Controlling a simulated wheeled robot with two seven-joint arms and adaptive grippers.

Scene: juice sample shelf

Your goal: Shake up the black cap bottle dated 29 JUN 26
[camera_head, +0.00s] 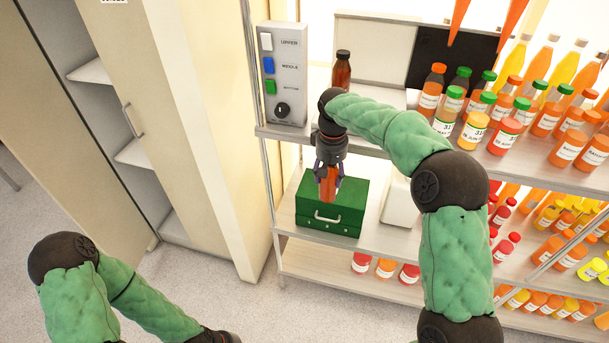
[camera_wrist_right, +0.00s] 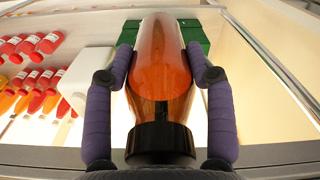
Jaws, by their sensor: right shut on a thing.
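My right gripper (camera_head: 328,176) points down in front of the shelf and is shut on an amber bottle (camera_head: 328,188) of orange liquid. In the right wrist view the held bottle (camera_wrist_right: 163,65) shows a black cap (camera_wrist_right: 160,142) nearest the camera, with the purple fingers (camera_wrist_right: 162,85) on both sides of its body. No date can be read on it. Another brown bottle with a black cap (camera_head: 342,72) stands upright on the upper shelf, behind my right wrist; no date shows on it. My left arm is at the lower left, and its gripper is out of view.
A green drawer box (camera_head: 318,213) stands on the middle shelf, behind and below the held bottle, with a white box (camera_head: 398,203) beside it. A grey switch panel (camera_head: 283,75) is at upper left. Many bottles crowd the shelves at right. Open floor lies in front.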

